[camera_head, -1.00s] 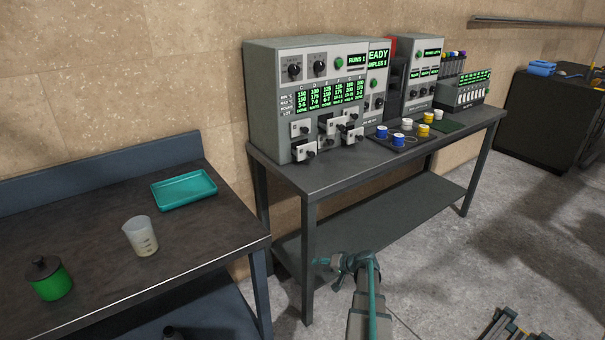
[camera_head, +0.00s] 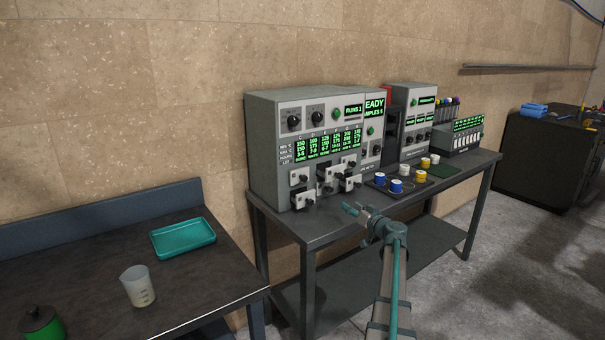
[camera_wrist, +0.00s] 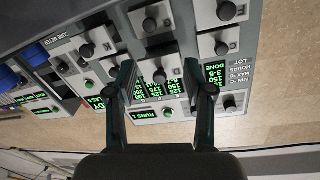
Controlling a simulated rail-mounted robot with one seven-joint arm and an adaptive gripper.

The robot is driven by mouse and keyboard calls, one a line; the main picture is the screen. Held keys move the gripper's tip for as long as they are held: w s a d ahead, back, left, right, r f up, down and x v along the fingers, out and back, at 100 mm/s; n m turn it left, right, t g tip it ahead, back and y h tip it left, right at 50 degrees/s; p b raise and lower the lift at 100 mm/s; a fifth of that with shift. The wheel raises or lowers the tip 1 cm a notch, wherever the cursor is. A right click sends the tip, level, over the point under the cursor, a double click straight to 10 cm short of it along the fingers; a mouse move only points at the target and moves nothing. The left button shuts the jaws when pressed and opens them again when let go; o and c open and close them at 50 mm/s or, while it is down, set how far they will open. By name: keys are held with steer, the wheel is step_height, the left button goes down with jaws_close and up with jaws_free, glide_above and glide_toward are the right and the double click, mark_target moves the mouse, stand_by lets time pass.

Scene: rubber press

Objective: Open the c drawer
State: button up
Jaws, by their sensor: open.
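The grey oven-like cabinet (camera_head: 262,140) stands at the left end of the far bench. Its lower front carries several small white drawers with black knobs, such as an upper left drawer (camera_head: 299,177) and a lower left drawer (camera_head: 303,200). Nothing is held.
Right of the cabinet, a dark tray (camera_head: 388,192) holds blue, white and yellow cups. More instruments (camera_head: 416,115) stand behind it. On the near left bench are a teal tray (camera_head: 183,238), a beaker (camera_head: 138,288) and a green container (camera_head: 42,325). Floor shows at right.

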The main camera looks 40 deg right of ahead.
mark_target(305, 179)
steer(key=w+a+r+n+y+p, duration=0.2)
steer(key=w+a+r+n+p, duration=0.15)
steer(key=w+a+r, duration=0.45)
steer(key=shift+n+t, duration=0.25)
steer(key=shift+t, duration=0.05)
steer(key=w, duration=0.3)
steer(key=w+p, duration=0.1)
steer(key=w, duration=0.1)
steer(key=w+p, duration=0.1)
steer(key=w, duration=0.2)
steer(key=shift+w+a, duration=0.35)
steer(key=shift+w+p, duration=0.3)
steer(key=shift+w, duration=0.3)
jaws_close()
